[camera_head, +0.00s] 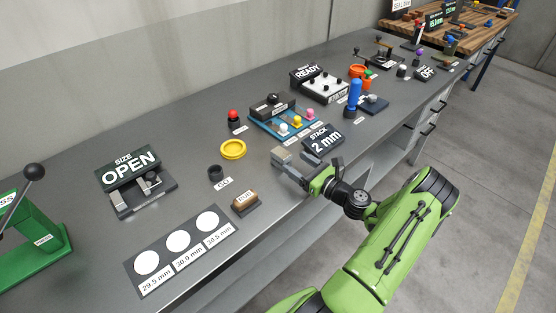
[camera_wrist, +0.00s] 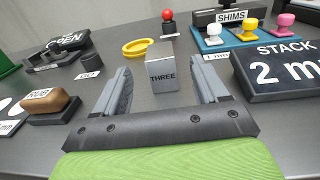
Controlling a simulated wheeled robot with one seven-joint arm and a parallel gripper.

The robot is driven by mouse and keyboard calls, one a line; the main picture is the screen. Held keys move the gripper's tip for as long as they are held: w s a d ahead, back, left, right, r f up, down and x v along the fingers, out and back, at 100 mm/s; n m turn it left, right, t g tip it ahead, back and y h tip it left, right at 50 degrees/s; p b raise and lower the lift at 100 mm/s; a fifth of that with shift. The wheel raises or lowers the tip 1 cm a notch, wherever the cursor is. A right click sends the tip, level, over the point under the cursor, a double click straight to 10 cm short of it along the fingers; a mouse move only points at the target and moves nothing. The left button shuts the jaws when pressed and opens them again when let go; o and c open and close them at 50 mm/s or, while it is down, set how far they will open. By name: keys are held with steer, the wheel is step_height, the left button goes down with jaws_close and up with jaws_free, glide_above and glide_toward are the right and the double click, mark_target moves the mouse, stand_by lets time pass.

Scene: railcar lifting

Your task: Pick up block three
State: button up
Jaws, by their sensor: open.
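Block three is a small grey block (camera_wrist: 163,76) with "THREE" printed on its near face. In the wrist view it stands upright on the bench, ahead of and between the fingers. My gripper (camera_wrist: 162,92) is open, with one finger on each side of the block's near part. I cannot tell whether either finger touches it. In the head view my gripper (camera_head: 290,164) is low over the bench's front edge, and the block (camera_head: 282,155) shows at its fingertips, partly hidden by them.
The "STACK 2 mm" sign (camera_wrist: 278,70) stands close on the right. A yellow ring (camera_wrist: 150,47) lies behind the block. A blue shim tray (camera_wrist: 232,39) with coloured knobs is at the back right. The wooden-topped "RUB" stamp (camera_wrist: 46,104) and a dark cylinder (camera_wrist: 88,65) are left.

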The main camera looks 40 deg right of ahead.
mark_target(277, 149)
steer(key=w, duration=0.9)
steer(key=shift+w+a+f+b, duration=0.2)
steer(key=shift+a+b, duration=0.15)
steer(key=shift+a, duration=0.05)
steer(key=shift+r, duration=0.1)
steer(key=c, duration=1.3)
steer(key=shift+r, duration=0.15)
steer(key=shift+c, duration=0.2)
